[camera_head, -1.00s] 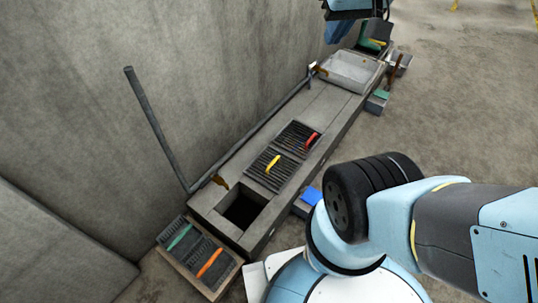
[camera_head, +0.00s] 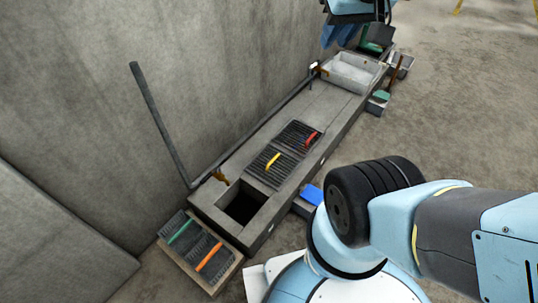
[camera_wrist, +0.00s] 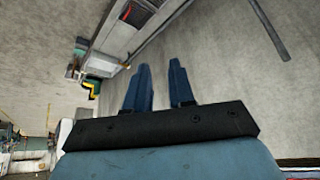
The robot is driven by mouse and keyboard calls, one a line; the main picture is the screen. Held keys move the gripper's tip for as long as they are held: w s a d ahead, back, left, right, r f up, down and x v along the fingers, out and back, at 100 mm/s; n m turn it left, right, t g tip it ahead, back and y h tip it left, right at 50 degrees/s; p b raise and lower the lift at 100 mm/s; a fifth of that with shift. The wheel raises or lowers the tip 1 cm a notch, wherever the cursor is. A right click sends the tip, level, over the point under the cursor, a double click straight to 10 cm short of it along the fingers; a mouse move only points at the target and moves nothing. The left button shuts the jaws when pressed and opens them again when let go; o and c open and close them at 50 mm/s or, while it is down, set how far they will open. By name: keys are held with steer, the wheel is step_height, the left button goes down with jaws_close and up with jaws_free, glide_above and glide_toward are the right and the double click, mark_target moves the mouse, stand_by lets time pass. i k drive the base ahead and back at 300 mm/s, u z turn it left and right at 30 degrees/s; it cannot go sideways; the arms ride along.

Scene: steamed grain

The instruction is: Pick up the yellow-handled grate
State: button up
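The yellow-handled grate (camera_head: 262,174) is a dark slatted square with a yellow bar handle. It lies flat on the long concrete bench (camera_head: 327,102), between the red-handled grate (camera_head: 293,132) and an open square hole. My gripper (camera_head: 338,38) is at the top of the head view, above the far end of the bench and well away from the grate. In the wrist view, my gripper (camera_wrist: 160,78) has its two blue fingers apart with nothing between them. A red-handled dark grate (camera_wrist: 138,12) shows at the top there; I cannot make out the yellow handle.
The open hole (camera_head: 243,207) is at the bench's near end. A wooden tray (camera_head: 212,286) beside it holds a green-handled and an orange-handled grate. A pipe (camera_head: 160,130) runs along the wall side. A pale basin (camera_head: 352,72) sits at the far end.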

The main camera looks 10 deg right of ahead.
mark_target(277, 156)
steer(key=z, duration=1.25)
steer(key=i, duration=0.1)
steer(key=u, duration=3)
steer(key=k, duration=1)
steer(key=z, duration=1.5)
steer(key=i, duration=1)
steer(key=z, duration=0.05)
